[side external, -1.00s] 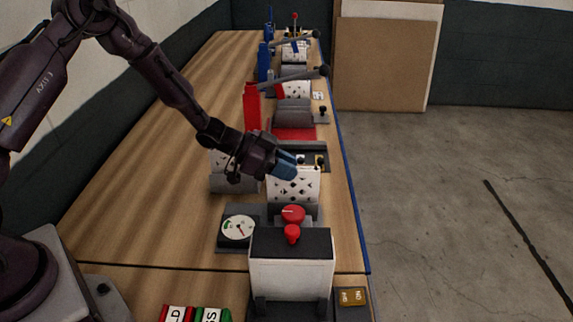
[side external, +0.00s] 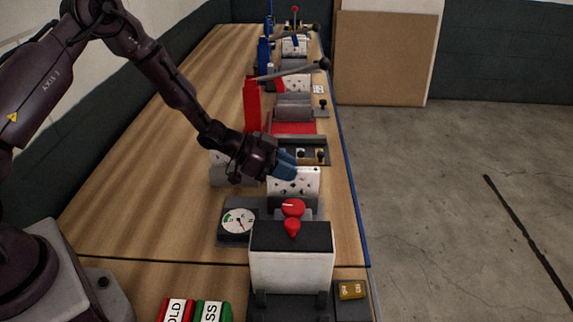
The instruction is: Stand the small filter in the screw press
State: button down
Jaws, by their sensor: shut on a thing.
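A white patterned box (side external: 293,184), seemingly the small filter, stands upright near the middle of the bench. My gripper (side external: 285,165) reaches in from the left, its blue fingers at the box's top, shut on it. Directly in front is a fixture with red knobs (side external: 293,209), seemingly the screw press, with a white, dark-topped block (side external: 290,262) nearest the camera. The knobs and block hide the lower part of the held box, so I cannot tell whether it touches a base or sits between the jaws.
A dial gauge (side external: 238,222) sits left of the knobs. Another pale box (side external: 221,165) stands partly behind my gripper. A red lever press (side external: 295,128) and blue fixtures (side external: 268,55) stand farther back. Red and green label blocks (side external: 212,312) lie in front. The bench's left side is clear.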

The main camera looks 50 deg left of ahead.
jog(key=c, duration=0.9)
grip_release()
jog(key=shift+c, duration=0.2)
